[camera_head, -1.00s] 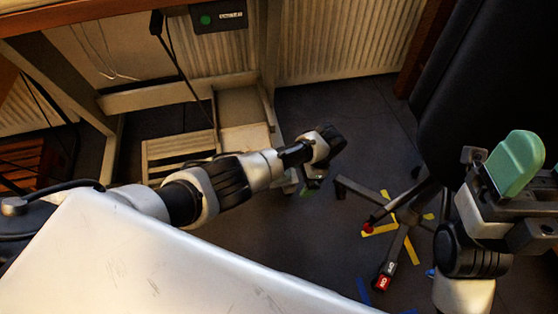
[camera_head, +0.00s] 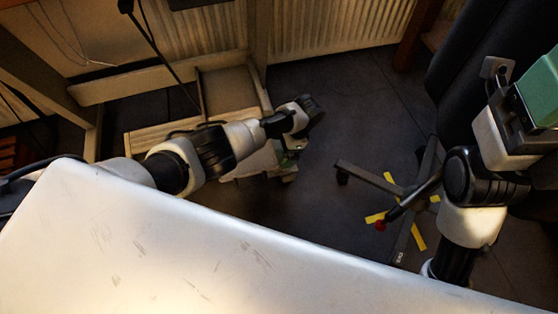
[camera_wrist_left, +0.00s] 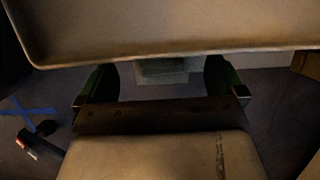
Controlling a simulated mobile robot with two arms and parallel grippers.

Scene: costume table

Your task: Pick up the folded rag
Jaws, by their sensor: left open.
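I see no folded rag in either view. My left gripper (camera_head: 291,168) hangs at the end of the left arm, low over the dark floor in front of the table's frame. Its two green fingers stand apart in the left wrist view (camera_wrist_left: 163,85), with nothing visibly held between them. A small pale block-like shape (camera_wrist_left: 163,70) shows beyond the gap; I cannot tell what it is. My right gripper (camera_head: 540,95) is at the right edge, partly cut off. A green part shows there, and I cannot tell if its jaws are open.
A table frame with a pale crossbar (camera_head: 125,84) and a low shelf (camera_head: 226,90) stands at the back left. Radiators (camera_head: 325,27) line the wall. A black chair (camera_head: 462,70) with a star base (camera_head: 385,180) stands at right. Dark floor (camera_head: 330,115) lies open between them.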

